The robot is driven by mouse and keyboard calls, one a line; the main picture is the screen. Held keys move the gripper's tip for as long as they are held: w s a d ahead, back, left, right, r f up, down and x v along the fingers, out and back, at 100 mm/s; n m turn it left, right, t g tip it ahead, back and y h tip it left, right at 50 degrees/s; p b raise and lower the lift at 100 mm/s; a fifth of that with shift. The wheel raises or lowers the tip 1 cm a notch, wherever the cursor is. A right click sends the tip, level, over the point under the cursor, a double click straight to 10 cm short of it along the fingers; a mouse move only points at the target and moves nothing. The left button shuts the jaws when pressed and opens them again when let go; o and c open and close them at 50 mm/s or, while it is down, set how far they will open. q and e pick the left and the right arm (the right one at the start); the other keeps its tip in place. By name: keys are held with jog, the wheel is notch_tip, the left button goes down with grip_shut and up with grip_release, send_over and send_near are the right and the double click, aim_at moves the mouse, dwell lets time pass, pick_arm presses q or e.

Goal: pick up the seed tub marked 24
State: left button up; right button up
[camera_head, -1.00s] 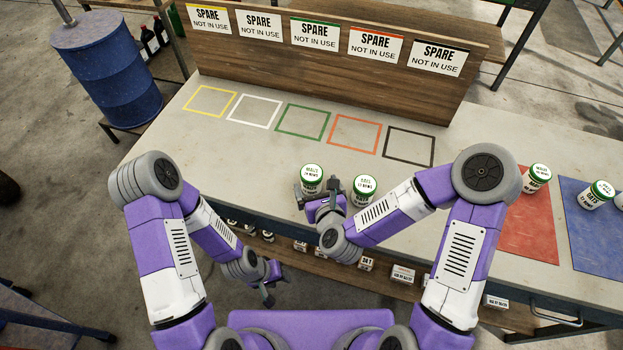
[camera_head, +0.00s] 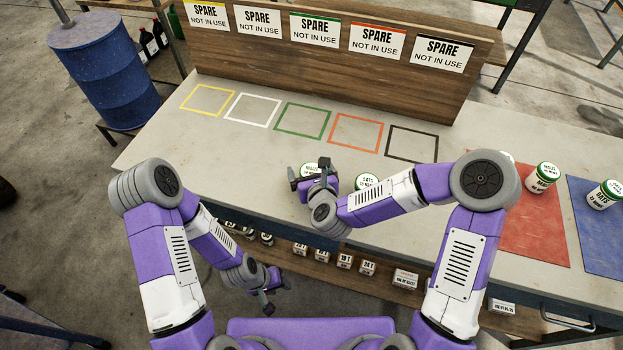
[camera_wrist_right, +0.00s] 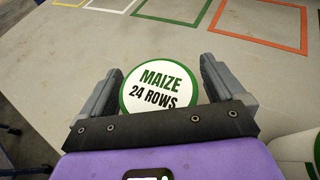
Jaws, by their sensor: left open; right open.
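The seed tub marked MAIZE 24 ROWS (camera_wrist_right: 160,90) has a white lid with a green rim. In the right wrist view its lid lies between the two fingers of my right gripper (camera_wrist_right: 160,68), which is open around or just above it; I cannot tell whether they touch. In the head view the tub (camera_head: 309,169) stands on the bench, mostly hidden behind my right gripper (camera_head: 308,176). My left gripper (camera_head: 273,284) is open and empty, low in front of the bench.
An OATS tub (camera_head: 367,181) stands close to the right of the maize tub, partly behind my right arm. More tubs stand on a red mat (camera_head: 530,235) and a blue mat (camera_head: 600,240). Empty coloured outlines (camera_head: 302,121) lie behind, before a board with SPARE signs (camera_head: 315,30).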

jog(key=c, duration=1.1)
